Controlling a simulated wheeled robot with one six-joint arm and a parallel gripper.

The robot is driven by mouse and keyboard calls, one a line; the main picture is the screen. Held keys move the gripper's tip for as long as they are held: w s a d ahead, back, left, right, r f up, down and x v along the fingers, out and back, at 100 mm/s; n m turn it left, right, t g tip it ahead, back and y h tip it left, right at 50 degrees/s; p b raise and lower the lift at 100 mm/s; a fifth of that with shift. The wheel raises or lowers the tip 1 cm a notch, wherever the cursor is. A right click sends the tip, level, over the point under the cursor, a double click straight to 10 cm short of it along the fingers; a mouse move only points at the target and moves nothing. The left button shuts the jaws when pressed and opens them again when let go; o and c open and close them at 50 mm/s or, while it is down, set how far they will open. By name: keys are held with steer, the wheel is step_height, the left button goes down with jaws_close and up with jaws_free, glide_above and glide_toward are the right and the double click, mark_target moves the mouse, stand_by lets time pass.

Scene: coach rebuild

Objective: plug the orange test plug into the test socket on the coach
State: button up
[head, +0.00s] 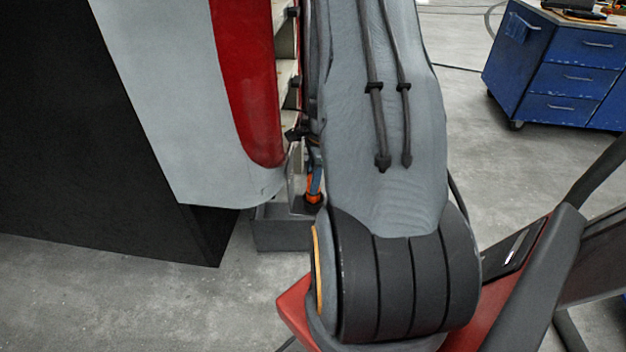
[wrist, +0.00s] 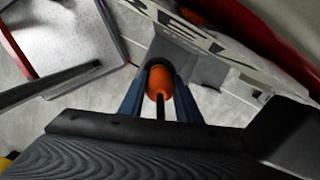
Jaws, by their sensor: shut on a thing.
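The orange test plug (wrist: 158,80) sits between the two blue fingers of my gripper (wrist: 158,92) in the wrist view, with a dark cable running back from it. My gripper is shut on it. A dark round rim shows at the plug's far end; I cannot tell whether it is the test socket or part of the plug. In the head view the plug (head: 314,186) is small, beside my arm, close above a grey box (head: 284,232) at the lower edge of the coach (head: 235,185). My arm hides much of that area.
The coach's red and grey end panel and dark side stand at left. A red and dark-grey machine or frame (head: 530,262) is at lower right, close to my arm. A blue drawer cabinet (head: 560,75) stands at back right. Concrete floor between is clear.

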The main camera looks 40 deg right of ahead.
steer(key=shift+f+b, duration=0.35)
steer(key=shift+f, duration=0.4)
steer(key=shift+r+p, duration=0.85)
steer(key=shift+p, duration=0.15)
stand_by(0.7)
steer(key=shift+f+b, duration=0.4)
steer(key=shift+f, duration=0.45)
stand_by(0.4)
steer(key=o, duration=0.9)
steer(key=shift+s+d+r+p, duration=0.1)
steer(key=shift+d+r+p, duration=0.1)
steer(key=shift+r+p, duration=1.5)
steer(key=shift+s+d+r+p, duration=0.15)
steer(key=shift+r+p, duration=1.2)
steer(key=shift+r, duration=0.6)
steer(key=shift+s+d+r+p, duration=0.1)
steer(key=shift+d+r+p, duration=0.1)
steer(key=shift+r+p, duration=1.5)
steer(key=shift+r, duration=0.1)
